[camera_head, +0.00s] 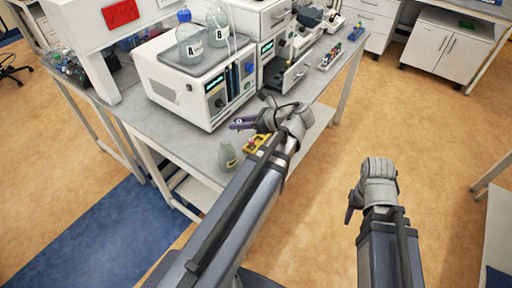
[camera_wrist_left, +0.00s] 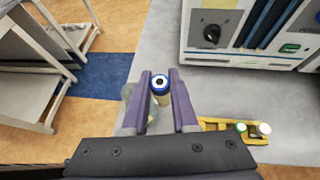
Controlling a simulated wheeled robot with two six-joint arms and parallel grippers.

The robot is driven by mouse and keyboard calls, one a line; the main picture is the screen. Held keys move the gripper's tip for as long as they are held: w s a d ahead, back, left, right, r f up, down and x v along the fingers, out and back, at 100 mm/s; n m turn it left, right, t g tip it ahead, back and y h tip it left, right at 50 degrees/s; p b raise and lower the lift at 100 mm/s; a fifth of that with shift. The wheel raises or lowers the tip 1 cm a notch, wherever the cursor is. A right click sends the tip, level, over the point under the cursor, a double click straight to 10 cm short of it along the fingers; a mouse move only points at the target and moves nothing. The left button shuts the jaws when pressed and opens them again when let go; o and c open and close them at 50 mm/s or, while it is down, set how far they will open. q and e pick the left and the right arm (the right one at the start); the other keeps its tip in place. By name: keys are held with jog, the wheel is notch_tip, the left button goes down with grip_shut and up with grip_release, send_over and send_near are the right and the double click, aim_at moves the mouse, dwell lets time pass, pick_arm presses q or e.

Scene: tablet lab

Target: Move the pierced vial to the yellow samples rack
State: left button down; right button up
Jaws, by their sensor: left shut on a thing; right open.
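My left gripper (camera_head: 240,123) is over the bench, in front of the white instrument. In the left wrist view its purple fingers (camera_wrist_left: 160,88) are shut on a vial (camera_wrist_left: 160,92) with a blue cap and a dark spot in the cap's centre. The vial is seen from above; its lower part is hidden, and I cannot make it out in the head view. The yellow rack (camera_head: 249,148) stands on the bench beside my left gripper, partly hidden by my arm. In the wrist view the rack (camera_wrist_left: 218,122) holds a green-capped and a white-capped vial. My right gripper (camera_head: 353,206) is open above the floor.
A clear glass bottle (camera_head: 228,158) stands near the bench's front edge, left of the rack. The white instrument (camera_head: 180,95) with bottles A (camera_head: 190,45) and B (camera_head: 218,28) on top stands behind. An open drawer (camera_head: 297,72) and another small rack (camera_head: 330,57) are further right.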

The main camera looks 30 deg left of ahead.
pick_arm(q)
jog(key=w+d+f+m+t+b, duration=0.1)
jog(key=w+f+m+t+b, duration=0.2)
jog(key=w, duration=0.7)
jog(key=shift+n+g, duration=0.5)
jog(key=shift+g, duration=0.1)
notch_tip(320, 180, down, 11)
jog(key=b, duration=0.9)
jog(key=shift+w+d+r+b, duration=0.1)
jog(key=shift+r+b, duration=0.1)
jog(key=shift+b, duration=0.15)
jog(key=shift+r, duration=0.1)
pick_arm(e)
notch_tip(320, 180, down, 14)
jog(key=shift+r, duration=0.25)
jog(key=shift+f, duration=0.1)
pick_arm(q)
jog(key=c, duration=1.2)
grip_release()
jog(key=shift+f, duration=0.2)
jog(key=shift+o, duration=1.1)
jog(key=shift+r, duration=0.1)
